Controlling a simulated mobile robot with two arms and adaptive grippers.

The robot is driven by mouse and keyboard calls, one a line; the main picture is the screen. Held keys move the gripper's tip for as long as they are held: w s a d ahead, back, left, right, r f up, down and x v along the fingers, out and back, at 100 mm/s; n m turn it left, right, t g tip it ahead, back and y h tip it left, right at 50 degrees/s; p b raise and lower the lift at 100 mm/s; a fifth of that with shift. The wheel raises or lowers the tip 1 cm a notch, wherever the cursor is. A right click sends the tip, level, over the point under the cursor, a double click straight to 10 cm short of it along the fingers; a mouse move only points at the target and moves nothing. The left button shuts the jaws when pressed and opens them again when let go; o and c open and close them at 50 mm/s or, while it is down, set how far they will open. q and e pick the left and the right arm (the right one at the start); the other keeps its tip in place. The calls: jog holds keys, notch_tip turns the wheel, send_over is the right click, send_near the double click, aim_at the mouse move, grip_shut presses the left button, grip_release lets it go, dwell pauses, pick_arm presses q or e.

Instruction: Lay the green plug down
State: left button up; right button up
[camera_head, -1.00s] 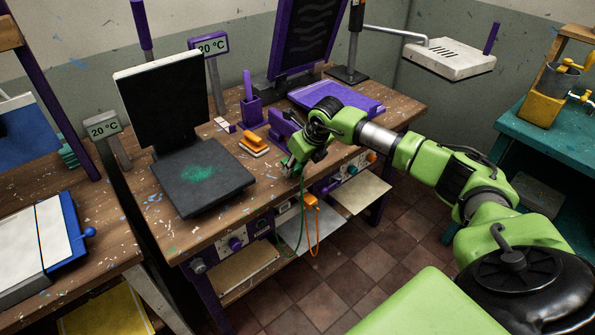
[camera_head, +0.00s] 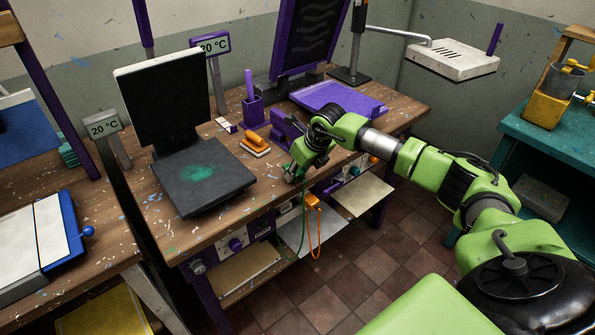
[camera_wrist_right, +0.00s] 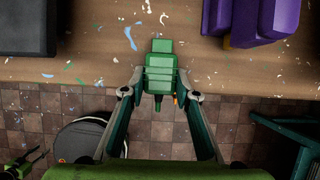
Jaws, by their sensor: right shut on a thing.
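The green plug (camera_wrist_right: 160,68) shows in the right wrist view between my right fingertips (camera_wrist_right: 160,92). Its block body overlaps the worktop and its dark narrow end points back toward my palm, past the front edge. In the head view my right gripper (camera_head: 294,173) is at the worktop's front edge, right of the black press; the plug is hard to make out there. I cannot tell whether it touches the wood. A thin green cable (camera_head: 284,244) hangs below the front. The wooden worktop (camera_head: 215,228) is bare near the gripper.
An orange plug (camera_head: 312,201) with an orange cable is at the front panel below the gripper. The open black press (camera_head: 205,180) stands left. Bare wood lies between press and gripper.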

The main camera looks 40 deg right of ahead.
jog(key=shift+f+b, duration=0.4)
jog(key=shift+f, duration=0.2)
jog(key=shift+s+f+b, duration=0.35)
jog(key=shift+f+b, duration=0.05)
jog(key=shift+f, duration=0.1)
jog(key=o, duration=1.1)
jog(key=shift+s+a, duration=0.1)
jog(key=shift+o, duration=1)
jog(key=shift+f, duration=0.1)
jog(key=shift+w+f, duration=0.2)
jog(key=shift+r, duration=0.1)
jog(key=v, duration=1.2)
jog(key=shift+w+r, duration=0.3)
jog(key=shift+r, duration=0.2)
